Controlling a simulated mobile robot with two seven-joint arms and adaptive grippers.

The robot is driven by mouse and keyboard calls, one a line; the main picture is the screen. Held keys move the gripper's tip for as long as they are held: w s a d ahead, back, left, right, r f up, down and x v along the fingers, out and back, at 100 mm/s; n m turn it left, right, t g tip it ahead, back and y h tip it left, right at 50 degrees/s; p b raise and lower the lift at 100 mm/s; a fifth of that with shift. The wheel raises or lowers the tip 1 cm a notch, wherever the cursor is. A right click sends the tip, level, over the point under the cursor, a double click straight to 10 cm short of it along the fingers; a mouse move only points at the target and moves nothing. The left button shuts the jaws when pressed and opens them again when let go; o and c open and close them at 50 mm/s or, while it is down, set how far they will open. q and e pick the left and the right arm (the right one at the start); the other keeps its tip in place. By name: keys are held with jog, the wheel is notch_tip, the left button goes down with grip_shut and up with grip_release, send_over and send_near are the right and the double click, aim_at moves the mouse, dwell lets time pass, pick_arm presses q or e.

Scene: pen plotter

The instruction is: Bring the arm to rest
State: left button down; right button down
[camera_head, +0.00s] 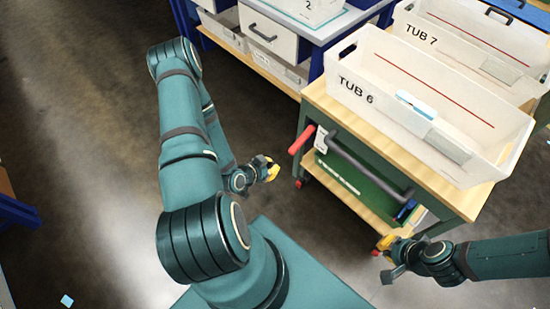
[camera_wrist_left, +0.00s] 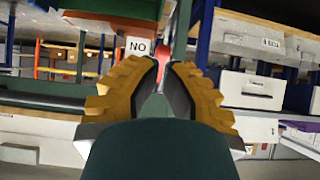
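My left arm comes in from the left and bends down over the floor. Its gripper (camera_head: 269,168) hangs over bare floor, left of the bench and apart from the red handle (camera_head: 301,139). In the left wrist view its yellow fingers (camera_wrist_left: 162,66) come together at the tips with only a narrow gap and nothing held. My right gripper (camera_head: 386,246) is at the lower right, beside the bench's near corner. Its fingers are too small and edge-on to show whether they are open, and I see nothing held.
A wooden-topped bench (camera_head: 325,100) carries TUB 6 (camera_head: 365,91) and TUB 7 (camera_head: 465,30), with a dark bar handle (camera_head: 368,166) on its side. A blue-framed shelf (camera_head: 318,65) with white drawers stands behind.

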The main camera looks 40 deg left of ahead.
pick_arm(q)
jog(key=w+d+r+g+h, duration=0.1)
jog(key=w+d+r+g, duration=0.1)
jog(key=d, duration=0.3)
jog(key=w+d+r+g+h, duration=0.1)
jog(key=d+g, duration=0.1)
jog(key=d, duration=0.4)
jog(key=s+d+r+n+g, duration=0.1)
jog(key=s+d+r+g, duration=0.1)
jog(key=d, duration=0.4)
jog(key=s+d+r+n+g, duration=0.1)
jog(key=s+d+r+g, duration=0.1)
jog(key=d+r, duration=0.2)
jog(key=shift+s+d+n+g+h, duration=0.3)
jog(key=shift+s+d+g+h, duration=0.1)
jog(key=shift+d, duration=0.6)
